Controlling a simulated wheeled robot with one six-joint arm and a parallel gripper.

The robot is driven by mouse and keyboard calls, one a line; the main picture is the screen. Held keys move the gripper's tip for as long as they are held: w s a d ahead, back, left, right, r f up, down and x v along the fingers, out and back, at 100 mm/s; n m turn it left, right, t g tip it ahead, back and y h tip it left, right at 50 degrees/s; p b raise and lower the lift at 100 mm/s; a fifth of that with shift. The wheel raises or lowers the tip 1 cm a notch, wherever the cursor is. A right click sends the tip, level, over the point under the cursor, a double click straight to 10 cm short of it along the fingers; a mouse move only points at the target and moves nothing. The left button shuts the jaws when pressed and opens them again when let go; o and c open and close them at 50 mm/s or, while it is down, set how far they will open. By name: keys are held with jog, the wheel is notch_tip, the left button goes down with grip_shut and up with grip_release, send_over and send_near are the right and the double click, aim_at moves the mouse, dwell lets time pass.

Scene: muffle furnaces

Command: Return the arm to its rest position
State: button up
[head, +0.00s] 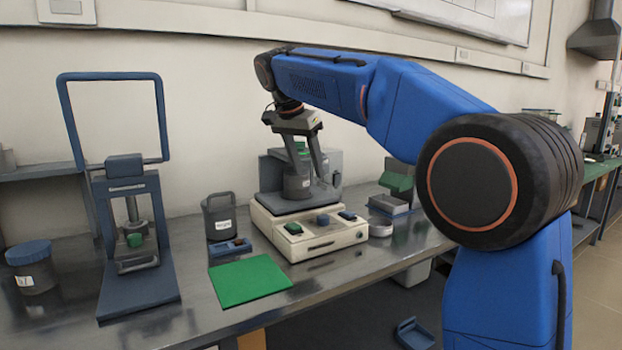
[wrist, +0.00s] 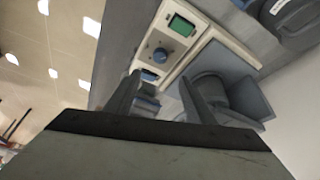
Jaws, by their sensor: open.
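My blue arm reaches from the right across the head view. My gripper (head: 304,172) points down over the beige instrument (head: 320,242) on the bench. Its fingers are apart, and a dark grey cylindrical pot (head: 297,186) shows between or just behind them, on the instrument's top. I cannot tell from the head view whether the fingers touch the pot. In the wrist view my gripper (wrist: 163,95) has its two fingers spread, with the instrument's front panel (wrist: 172,52) beyond them and the pot (wrist: 212,88) beside the right finger.
A blue press with a tall frame (head: 135,215) stands at the left. A lidded jar (head: 32,265), a dark mug (head: 219,216) and a green mat (head: 248,280) are on the bench. A small round dish (head: 380,227) and a green-topped device (head: 397,185) stand right of the instrument.

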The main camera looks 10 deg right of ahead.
jog(key=shift+s+a+r, duration=0.1)
jog(key=shift+r, duration=0.3)
jog(key=s+d+f+n+y, duration=0.1)
jog(key=s+d+f+n, duration=0.2)
jog(key=s+d+f, duration=0.5)
jog(key=s+d+f+n+y, duration=0.1)
jog(key=s+d+f+n, duration=0.2)
jog(key=s, duration=1)
jog(key=s+d+f+n+t+y, duration=0.1)
jog(key=s+f+n, duration=0.3)
jog(key=s+f, duration=1.4)
notch_tip(320, 180, down, 2)
jog(key=shift+s+d+f+t, duration=0.1)
jog(key=shift+s+d+t, duration=0.05)
jog(key=shift+d+t, duration=0.4)
jog(key=shift+c, duration=0.3)
